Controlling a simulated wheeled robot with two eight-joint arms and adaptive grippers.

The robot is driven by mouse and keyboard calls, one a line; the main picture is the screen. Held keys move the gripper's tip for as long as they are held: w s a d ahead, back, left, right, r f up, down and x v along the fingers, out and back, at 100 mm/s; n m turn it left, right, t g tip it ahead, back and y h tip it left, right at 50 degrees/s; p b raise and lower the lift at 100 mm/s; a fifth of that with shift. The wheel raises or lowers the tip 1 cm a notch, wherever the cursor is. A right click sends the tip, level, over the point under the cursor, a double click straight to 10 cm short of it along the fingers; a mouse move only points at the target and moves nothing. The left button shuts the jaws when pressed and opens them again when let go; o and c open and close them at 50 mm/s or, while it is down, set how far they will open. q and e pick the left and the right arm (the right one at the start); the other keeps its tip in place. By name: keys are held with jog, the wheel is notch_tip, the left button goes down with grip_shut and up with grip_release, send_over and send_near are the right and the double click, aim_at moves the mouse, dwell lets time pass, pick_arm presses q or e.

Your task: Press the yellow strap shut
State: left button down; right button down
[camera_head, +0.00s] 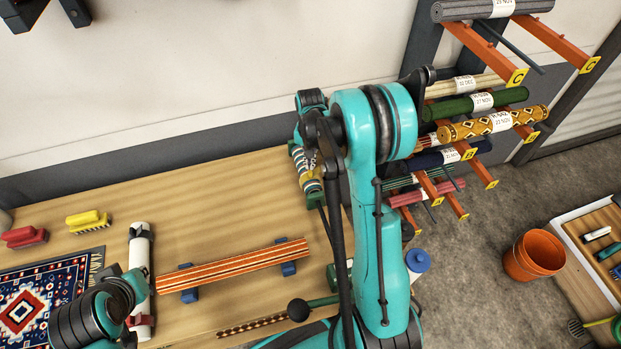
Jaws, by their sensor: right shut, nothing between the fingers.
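A striped rolled rug (301,160) with green at its near end lies at the back right of the wooden table, partly behind my right arm. A yellow strap (313,187) shows as a small band near its near end. Whether the strap is closed cannot be made out. My right gripper (325,157) is shut and empty, its dark fingers pointing down at the right side of this roll. Whether they touch the roll or strap cannot be told. My left arm shows at the bottom left; its gripper cannot be made out.
A striped orange strip (235,266) rests on blue blocks mid-table. A white roll (139,260), a patterned rug (55,290) and yellow (88,221) and red (24,237) brushes are on the left. A rack arm (470,50) with rolls stands right, above an orange bucket (534,255).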

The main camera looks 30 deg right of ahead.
jog(key=shift+f+b, duration=0.85)
jog(key=shift+f, duration=0.1)
dwell(0.4)
jog(key=shift+r, duration=0.2)
notch_tip(320, 180, up, 8)
jog(key=p, duration=0.4)
jog(key=shift+f+p, duration=0.15)
jog(key=shift+p, duration=0.25)
dwell(0.6)
jog(key=s+a+r+n+t+b, duration=0.3)
jog(key=s+a+n+t+b, duration=0.1)
jog(key=s+a+b, duration=0.55)
jog(key=s+a+f+n+t+b, duration=0.3)
jog(key=s+a+f+n+b, duration=0.1)
jog(key=s, duration=0.5)
jog(key=a+f+b, duration=0.1)
jog(key=a+b, duration=0.1)
jog(key=b, duration=0.1)
jog(key=shift+s+f+n, duration=0.25)
jog(key=shift+f+n, duration=0.05)
jog(key=shift+f, duration=0.05)
